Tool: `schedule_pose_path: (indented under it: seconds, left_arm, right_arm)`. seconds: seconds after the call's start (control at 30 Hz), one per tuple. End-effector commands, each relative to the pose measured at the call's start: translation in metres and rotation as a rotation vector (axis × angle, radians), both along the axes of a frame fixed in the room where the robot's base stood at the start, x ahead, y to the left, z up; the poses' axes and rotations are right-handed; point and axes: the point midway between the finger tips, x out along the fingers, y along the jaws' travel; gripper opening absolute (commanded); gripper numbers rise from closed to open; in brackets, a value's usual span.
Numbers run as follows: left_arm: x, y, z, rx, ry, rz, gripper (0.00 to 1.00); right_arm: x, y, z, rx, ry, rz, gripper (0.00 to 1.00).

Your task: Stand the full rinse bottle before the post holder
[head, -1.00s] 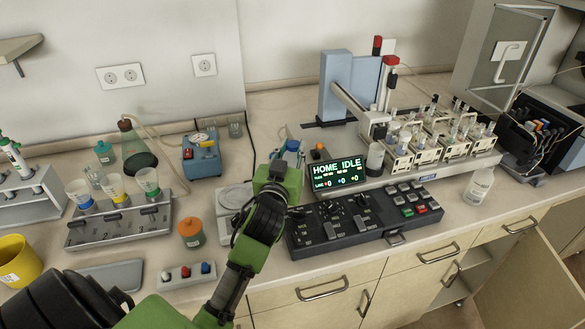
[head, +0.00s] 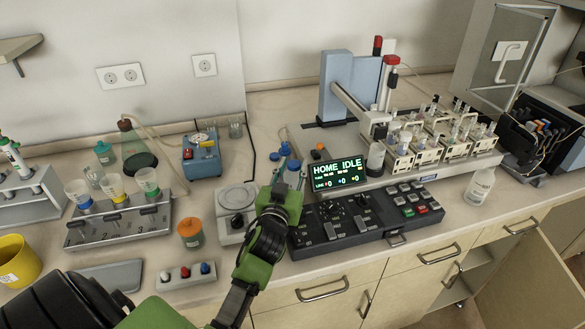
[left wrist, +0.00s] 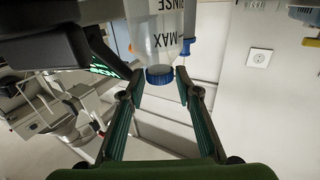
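A translucent rinse bottle with a blue cap (left wrist: 159,76) and the words RINSE and MAX shows upside down in the left wrist view. In the head view, blue-capped bottles (head: 293,166) stand close together just behind my left gripper (head: 281,192), which partly hides them. In the left wrist view, the two fingers of my left gripper (left wrist: 159,80) are apart, one on each side of the cap, with gaps visible beside it. I see no clear contact. Another blue part (left wrist: 186,46) shows right of the bottle. I cannot tell which part is the post holder. My right gripper is not in view.
A black control panel (head: 345,226) and a lit display (head: 338,174) lie right of the gripper, before a sampler with racks. The bench front edge is close.

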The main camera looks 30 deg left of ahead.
Motion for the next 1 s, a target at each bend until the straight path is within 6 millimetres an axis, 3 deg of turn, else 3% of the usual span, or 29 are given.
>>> schedule_pose_path:
  seconds: [0.37, 0.8, 1.0]
  left_arm:
    - [-0.003, -0.002, 0.003, 0.000, 0.001, -0.001, 0.30]
    - [-0.085, -0.032, 0.000, -0.003, 0.001, 0.001, 0.30]
    - [-0.107, -0.042, 0.002, -0.001, 0.000, -0.001, 0.30]
  right_arm:
    - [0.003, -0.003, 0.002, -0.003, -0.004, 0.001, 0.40]
    - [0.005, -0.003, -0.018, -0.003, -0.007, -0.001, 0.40]
    - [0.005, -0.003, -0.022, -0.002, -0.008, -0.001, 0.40]
